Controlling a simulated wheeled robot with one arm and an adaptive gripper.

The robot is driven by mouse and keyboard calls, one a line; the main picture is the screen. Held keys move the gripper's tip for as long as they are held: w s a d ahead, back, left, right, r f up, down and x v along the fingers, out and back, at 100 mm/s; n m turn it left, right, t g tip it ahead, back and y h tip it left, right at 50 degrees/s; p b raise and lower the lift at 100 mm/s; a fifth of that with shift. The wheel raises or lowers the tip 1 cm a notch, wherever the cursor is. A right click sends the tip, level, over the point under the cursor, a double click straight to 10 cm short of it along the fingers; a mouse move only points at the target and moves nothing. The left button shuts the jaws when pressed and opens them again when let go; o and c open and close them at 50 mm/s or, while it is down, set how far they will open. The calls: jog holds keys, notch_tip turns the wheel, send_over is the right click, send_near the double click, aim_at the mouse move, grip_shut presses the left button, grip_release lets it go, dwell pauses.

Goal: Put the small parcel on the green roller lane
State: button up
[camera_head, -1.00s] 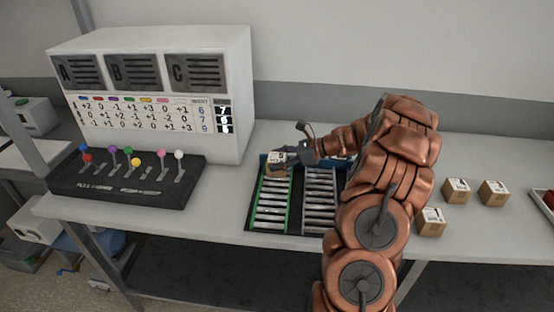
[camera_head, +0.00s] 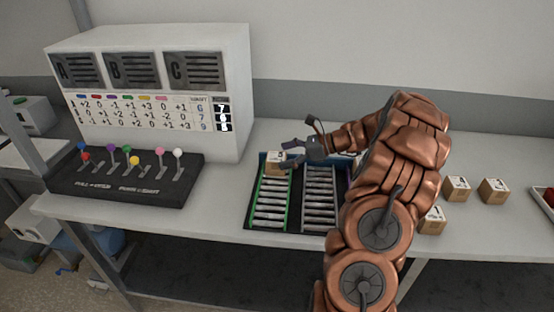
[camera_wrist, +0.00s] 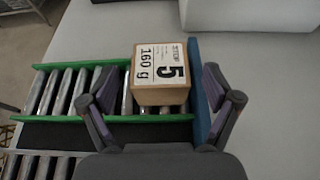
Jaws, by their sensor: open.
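The small parcel (camera_head: 274,162) is a brown box with a white label. In the wrist view the parcel (camera_wrist: 160,75) shows "5" and "160 g" and rests on the rollers at the far end of the green roller lane (camera_wrist: 71,92), close to a blue end stop (camera_wrist: 200,95). The green-edged lane (camera_head: 270,205) is the left of two lanes in the head view. My gripper (camera_head: 287,154) is open beside the parcel, on its right. In the wrist view the fingers of my gripper (camera_wrist: 162,98) are spread, with the parcel beyond and between them.
A grey roller lane (camera_head: 319,200) lies right of the green one. Several other boxes (camera_head: 457,188) stand at the right of the table. A white cabinet (camera_head: 150,100) and a black lever panel (camera_head: 125,178) with coloured knobs stand at the left.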

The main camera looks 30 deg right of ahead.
jog(key=b+v, duration=0.1)
jog(key=v, duration=0.8)
jog(key=s+a+r+n+g+h, duration=0.1)
jog(key=s+a+n+g, duration=0.25)
jog(key=a, duration=0.65)
jog(key=s+a+r+n+g, duration=0.1)
jog(key=s+a+n+g, duration=0.1)
jog(key=a+n, duration=0.5)
jog(key=s+a+r+n+g+h, duration=0.1)
jog(key=s+a+n+g, duration=0.15)
jog(key=a, duration=0.95)
jog(key=s+a+f+n+g+h, duration=0.1)
jog(key=s+a+n+g+h, duration=0.15)
jog(key=s, duration=0.35)
jog(key=s+a+f+n+g+h, duration=0.1)
jog(key=s+a+n, duration=0.25)
jog(key=s, duration=0.25)
jog(key=s+d+f+n+h, duration=0.2)
jog(key=s+n+h, duration=0.2)
jog(key=s+n, duration=0.3)
jog(key=s, duration=0.3)
jog(key=shift+s+d+f+t+h, duration=0.2)
jog(key=shift+s+f+t+h, duration=0.1)
jog(key=shift+s+t+h, duration=0.05)
